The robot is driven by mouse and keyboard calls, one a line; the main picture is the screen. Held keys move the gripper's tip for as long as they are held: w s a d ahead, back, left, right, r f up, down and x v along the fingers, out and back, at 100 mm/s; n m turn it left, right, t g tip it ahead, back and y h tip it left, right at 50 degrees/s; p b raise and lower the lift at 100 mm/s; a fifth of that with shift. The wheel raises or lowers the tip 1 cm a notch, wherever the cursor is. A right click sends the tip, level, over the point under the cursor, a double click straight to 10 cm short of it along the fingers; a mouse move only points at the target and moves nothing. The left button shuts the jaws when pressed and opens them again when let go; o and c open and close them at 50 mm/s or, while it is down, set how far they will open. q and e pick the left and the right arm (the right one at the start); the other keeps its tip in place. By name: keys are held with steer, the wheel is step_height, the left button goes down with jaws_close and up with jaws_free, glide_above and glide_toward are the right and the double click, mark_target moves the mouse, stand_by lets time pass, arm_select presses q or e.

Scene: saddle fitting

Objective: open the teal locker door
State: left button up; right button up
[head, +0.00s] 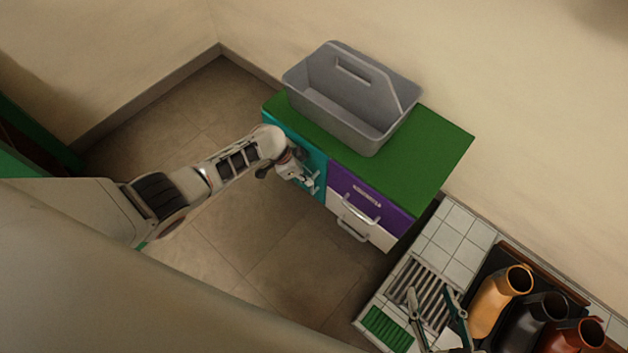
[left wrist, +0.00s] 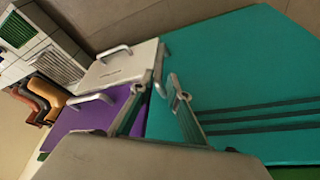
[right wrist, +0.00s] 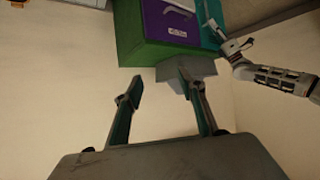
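The teal locker door (left wrist: 235,75) fills the right of the left wrist view, with several dark slots across it. It looks closed, flush with the cabinet front. In the head view the teal front (head: 318,160) is partly hidden by my left arm. My left gripper (head: 308,183) is at the door's edge nearest the drawers. In the left wrist view its fingertips (left wrist: 166,84) are partly apart, around or beside a pale upright handle (left wrist: 161,68); a gap shows, and I cannot tell contact. My right gripper (right wrist: 160,82) is open and empty, over the tiled counter in the head view.
A purple drawer (head: 370,196) and a white drawer (head: 352,218), both with handles, adjoin the teal door. A grey caddy (head: 350,110) stands on the green cabinet top (head: 440,150). Floor before the door is clear.

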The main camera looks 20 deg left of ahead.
mark_target(312, 187)
arm_select(q)
steer(key=f+b, duration=0.1)
steer(key=f, duration=0.1)
steer(key=d+f+b, duration=0.1)
steer(key=f, duration=0.2)
steer(key=shift+d, duration=0.1)
steer(key=shift+w+d+f, duration=0.15)
steer(key=shift+w+f, duration=0.1)
steer(key=shift+f, duration=0.05)
steer(key=shift+w+r, duration=0.2)
steer(key=shift+w, duration=0.05)
arm_select(e)
steer(key=shift+w+a+r+m+t+y, duration=0.15)
steer(key=shift+w+a+r+m, duration=0.1)
steer(key=shift+a+r, duration=0.25)
steer(key=shift+w+a+r+m+t+y, duration=0.15)
steer(key=shift+w+a+r, duration=0.1)
steer(key=shift+a, duration=0.35)
arm_select(q)
jaws_close()
steer(key=shift+s, duration=0.15)
